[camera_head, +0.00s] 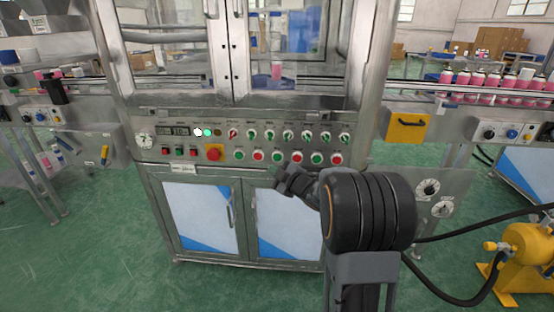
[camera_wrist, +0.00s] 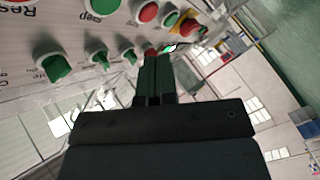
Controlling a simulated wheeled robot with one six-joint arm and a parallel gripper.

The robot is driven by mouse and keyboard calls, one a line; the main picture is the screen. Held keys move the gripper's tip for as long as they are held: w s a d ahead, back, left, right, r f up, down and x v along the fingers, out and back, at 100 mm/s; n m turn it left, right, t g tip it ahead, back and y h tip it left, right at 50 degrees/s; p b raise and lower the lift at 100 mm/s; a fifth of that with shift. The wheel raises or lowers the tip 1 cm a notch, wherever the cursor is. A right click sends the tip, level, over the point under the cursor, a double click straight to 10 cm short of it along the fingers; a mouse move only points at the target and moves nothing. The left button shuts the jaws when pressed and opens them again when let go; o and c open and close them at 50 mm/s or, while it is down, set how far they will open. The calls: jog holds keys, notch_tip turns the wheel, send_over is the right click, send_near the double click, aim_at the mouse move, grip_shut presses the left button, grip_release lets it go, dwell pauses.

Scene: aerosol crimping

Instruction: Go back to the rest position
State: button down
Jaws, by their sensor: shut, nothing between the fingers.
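My gripper (camera_head: 284,181) is in front of the lower edge of the machine's control panel in the head view, with my dark arm to its right. In the wrist view my gripper (camera_wrist: 154,62) has its fingers shut together with nothing visible between them. The control panel (camera_head: 260,118) carries rows of green and red buttons, green and red switches, two small displays and a red emergency stop (camera_head: 214,152). In the wrist view, green knobs (camera_wrist: 54,68) and buttons lie beyond and left of the fingers. I cannot tell whether the fingertips touch the panel.
Cabinet doors (camera_head: 200,217) are below the panel and glass doors (camera_head: 268,40) above it. A conveyor with pink cans (camera_head: 478,80) runs at the right. A yellow pump (camera_head: 528,256) with black hoses stands at the lower right. Green floor (camera_head: 90,262) is clear at the lower left.

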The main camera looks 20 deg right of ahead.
dwell(0.4)
jog(key=s+a+r+m+g+h+p, duration=0.15)
jog(key=s+r+m+h+p, duration=0.25)
jog(key=r+p, duration=0.4)
jog(key=s+a+r+m+g+h+p, duration=0.1)
jog(key=s+r+m+g+h+p, duration=0.25)
jog(key=r+p, duration=0.4)
jog(key=s+a+r+m+g+y+p, duration=0.1)
jog(key=s+a+r+g+p, duration=0.1)
jog(key=s, duration=0.5)
jog(key=s+a+r+m+g+y+p, duration=0.1)
jog(key=s+a+r+m+g+p, duration=0.1)
jog(key=s+p, duration=0.4)
jog(key=s+a+r+m+g+y+p, duration=0.1)
jog(key=s+a+r+m+g+p, duration=0.1)
jog(key=s, duration=0.5)
jog(key=a+r+g+p, duration=0.1)
jog(key=a+g+p, duration=0.1)
jog(key=a, duration=0.1)
jog(key=shift+s+a+r+p, duration=0.15)
jog(key=shift+s+r+p, duration=0.15)
jog(key=shift+r+p, duration=0.1)
jog(key=shift+m, duration=0.25)
